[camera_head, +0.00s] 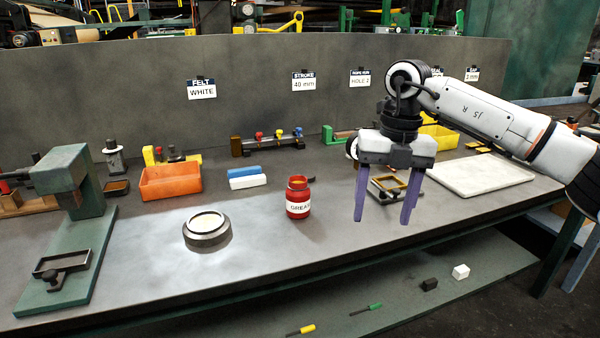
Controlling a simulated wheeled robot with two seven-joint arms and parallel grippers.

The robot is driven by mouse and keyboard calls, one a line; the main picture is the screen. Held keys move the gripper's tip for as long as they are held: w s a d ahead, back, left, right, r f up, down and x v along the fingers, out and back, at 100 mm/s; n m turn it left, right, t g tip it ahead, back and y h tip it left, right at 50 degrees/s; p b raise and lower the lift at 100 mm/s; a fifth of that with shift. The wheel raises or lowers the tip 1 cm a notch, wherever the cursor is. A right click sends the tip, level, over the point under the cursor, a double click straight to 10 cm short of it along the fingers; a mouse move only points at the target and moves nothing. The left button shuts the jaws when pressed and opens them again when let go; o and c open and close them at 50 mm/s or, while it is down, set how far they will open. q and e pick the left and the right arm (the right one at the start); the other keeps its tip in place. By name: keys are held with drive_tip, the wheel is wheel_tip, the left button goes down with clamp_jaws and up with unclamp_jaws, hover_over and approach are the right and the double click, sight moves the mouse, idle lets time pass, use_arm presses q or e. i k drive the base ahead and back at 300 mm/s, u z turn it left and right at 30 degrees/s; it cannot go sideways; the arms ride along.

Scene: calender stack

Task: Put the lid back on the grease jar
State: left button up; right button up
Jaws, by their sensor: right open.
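The grease jar (298,206) is red with a white label and stands upright on the grey workbench (330,250), near the middle. I cannot clearly pick out a separate lid. My right gripper (382,220) points down with its purple fingers spread apart, empty, to the right of the jar and apart from it. It partly hides a small framed fixture (386,183) behind it. My left gripper is not in view.
A round dark-rimmed dish (207,238) lies left of the jar, and a green press (75,185) stands at the far left. An orange bin (170,184), blue and white blocks (247,182), and a white tray (480,176) stand farther back. The bench front around the jar is clear.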

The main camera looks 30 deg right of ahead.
sight(298, 192)
drive_tip(key=i, duration=1.25)
